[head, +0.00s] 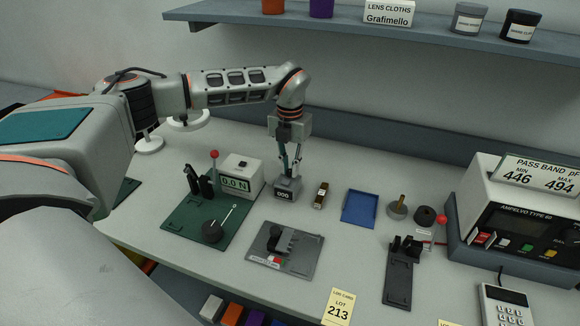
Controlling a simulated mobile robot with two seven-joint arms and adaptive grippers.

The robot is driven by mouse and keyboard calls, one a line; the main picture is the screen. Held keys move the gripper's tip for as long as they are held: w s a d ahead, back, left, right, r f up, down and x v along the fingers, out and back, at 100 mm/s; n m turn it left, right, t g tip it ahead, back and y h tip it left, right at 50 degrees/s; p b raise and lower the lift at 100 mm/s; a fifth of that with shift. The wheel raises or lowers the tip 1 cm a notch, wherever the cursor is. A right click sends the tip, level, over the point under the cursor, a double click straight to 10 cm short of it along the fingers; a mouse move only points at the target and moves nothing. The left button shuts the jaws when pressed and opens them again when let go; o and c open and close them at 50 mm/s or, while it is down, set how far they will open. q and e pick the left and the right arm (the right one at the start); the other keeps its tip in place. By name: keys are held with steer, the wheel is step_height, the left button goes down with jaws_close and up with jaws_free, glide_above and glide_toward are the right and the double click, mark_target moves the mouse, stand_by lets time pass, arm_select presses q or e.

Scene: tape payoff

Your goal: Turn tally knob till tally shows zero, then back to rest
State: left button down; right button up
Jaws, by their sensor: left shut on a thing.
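The tally (284,196) is a small grey box with a dark number window on its front, standing on the table near the middle. Its digits are small; they look like 006, but I cannot be sure of the last one. My left gripper (290,174) points down from above onto the top of the tally, its fingers close together and shut on the tally knob. The knob itself is mostly hidden between the fingertips. My right gripper is not in view.
Left of the tally stands a force gauge (241,174) reading 0.0 N, beside a green fixture plate (185,222). A small brass-and-black block (321,195) and a blue tray (359,208) lie to the right. A grey fixture (283,249) sits in front.

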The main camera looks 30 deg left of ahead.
mark_target(290, 170)
arm_select(q)
steer(key=shift+m, duration=0.6)
steer(key=c, duration=2)
jaws_free()
step_height(290, 170, up, 12)
steer(key=shift+r, duration=0.1)
